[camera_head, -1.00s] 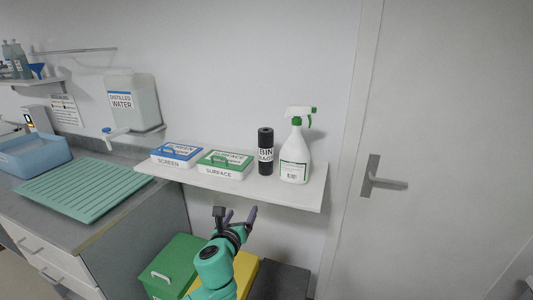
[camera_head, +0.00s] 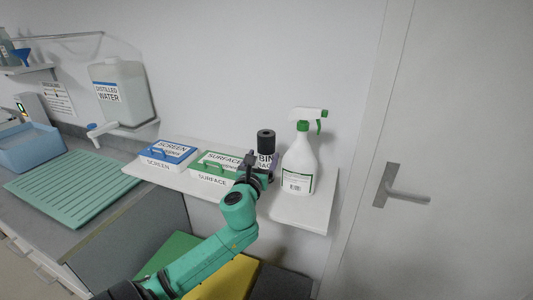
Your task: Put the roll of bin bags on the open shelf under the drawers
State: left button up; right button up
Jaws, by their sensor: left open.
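The roll of bin bags (camera_head: 266,143) is a black upright cylinder with a white "BIN BAGS" label, standing on the white wall shelf (camera_head: 301,213). My left gripper (camera_head: 263,165) is open in front of the roll and hides its lower part. I cannot tell whether the fingers touch it or reach around it. The drawers (camera_head: 28,262) are white fronts at the lower left under the grey counter, only partly in view. The open shelf under them is not in view. My right gripper is not in view.
A spray bottle (camera_head: 298,165) stands close to the right of the roll. A green SURFACE wipes box (camera_head: 215,177) and a blue SCREEN box (camera_head: 166,156) are to its left. Green and yellow bins (camera_head: 233,278) are below. A door (camera_head: 460,150) is at the right.

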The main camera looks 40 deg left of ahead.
pick_arm(q)
jog(key=x, duration=0.1)
jog(key=p+x, duration=0.1)
jog(key=x, duration=0.3)
jog(key=shift+w+d+r+p, duration=0.1)
jog(key=shift+w+r+p, duration=0.15)
jog(key=shift+w+p, duration=0.05)
jog(key=shift+w, duration=0.25)
jog(key=shift+w+a+f, duration=0.2)
jog(key=shift+f, duration=0.05)
jog(key=shift+s, duration=0.1)
jog(key=c, duration=0.9)
jog(key=shift+r, duration=0.1)
grip_shut()
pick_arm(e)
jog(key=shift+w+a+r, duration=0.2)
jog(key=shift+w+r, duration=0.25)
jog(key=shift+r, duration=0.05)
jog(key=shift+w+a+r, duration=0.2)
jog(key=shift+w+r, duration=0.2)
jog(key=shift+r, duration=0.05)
pick_arm(q)
jog(key=shift+r, duration=0.1)
